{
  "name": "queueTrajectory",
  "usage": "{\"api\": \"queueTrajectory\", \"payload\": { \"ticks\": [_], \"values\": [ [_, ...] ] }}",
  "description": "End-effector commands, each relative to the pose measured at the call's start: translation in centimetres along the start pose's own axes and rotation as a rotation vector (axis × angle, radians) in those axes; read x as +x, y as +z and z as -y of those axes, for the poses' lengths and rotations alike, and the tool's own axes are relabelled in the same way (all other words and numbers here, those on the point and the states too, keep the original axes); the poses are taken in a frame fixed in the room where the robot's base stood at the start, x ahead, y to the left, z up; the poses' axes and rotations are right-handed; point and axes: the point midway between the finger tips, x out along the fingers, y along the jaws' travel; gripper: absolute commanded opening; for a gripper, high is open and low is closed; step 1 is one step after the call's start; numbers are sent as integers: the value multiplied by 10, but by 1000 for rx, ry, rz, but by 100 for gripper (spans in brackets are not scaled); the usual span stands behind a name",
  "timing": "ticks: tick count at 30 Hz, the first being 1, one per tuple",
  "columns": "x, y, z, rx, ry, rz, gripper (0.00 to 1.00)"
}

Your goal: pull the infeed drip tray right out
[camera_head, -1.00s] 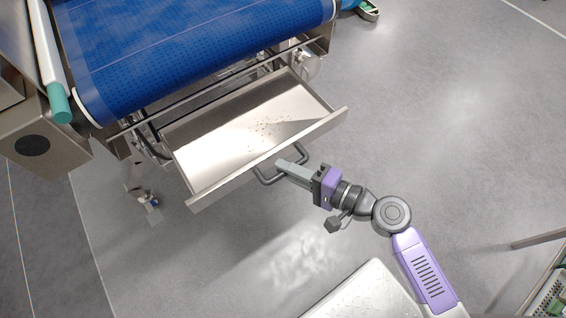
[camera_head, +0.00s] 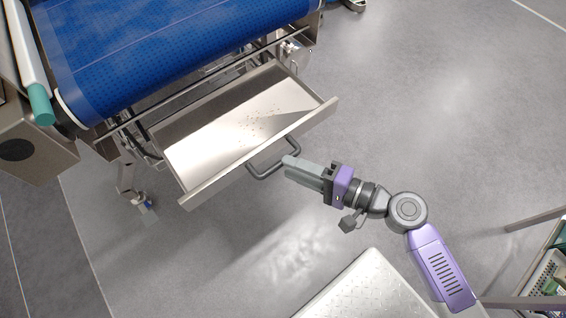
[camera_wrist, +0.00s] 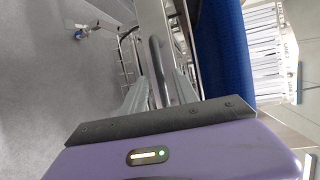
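The infeed drip tray (camera_head: 185,158) is a shallow steel tray with crumbs on its floor, standing well out from under the blue conveyor belt. Its rear edge is close to the conveyor frame; whether it still rests on the runners is hard to tell. A dark grey bar handle (camera_head: 265,174) is fixed to its front panel; it also shows in the wrist view (camera_wrist: 158,68). My gripper (camera_head: 288,162) is at the right part of the handle, apparently just off it. In the wrist view its fingers (camera_wrist: 161,90) are spread, with the bar seen between them and nothing gripped.
The blue conveyor belt (camera_head: 150,50) and its steel frame stand behind the tray. A conveyor leg with a foot (camera_head: 140,205) stands at the left. Open grey floor (camera_head: 420,110) lies to the right.

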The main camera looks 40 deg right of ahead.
Motion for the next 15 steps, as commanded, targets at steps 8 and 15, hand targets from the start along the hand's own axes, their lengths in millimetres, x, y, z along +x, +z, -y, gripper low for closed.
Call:
{"api": "queueTrajectory", "payload": {
  "ticks": [8, 15],
  "values": [
    [-34, 0, -1, 0, 1, -1, 36],
    [-38, 0, 1, -1, -1, 1, 36]
  ]
}}
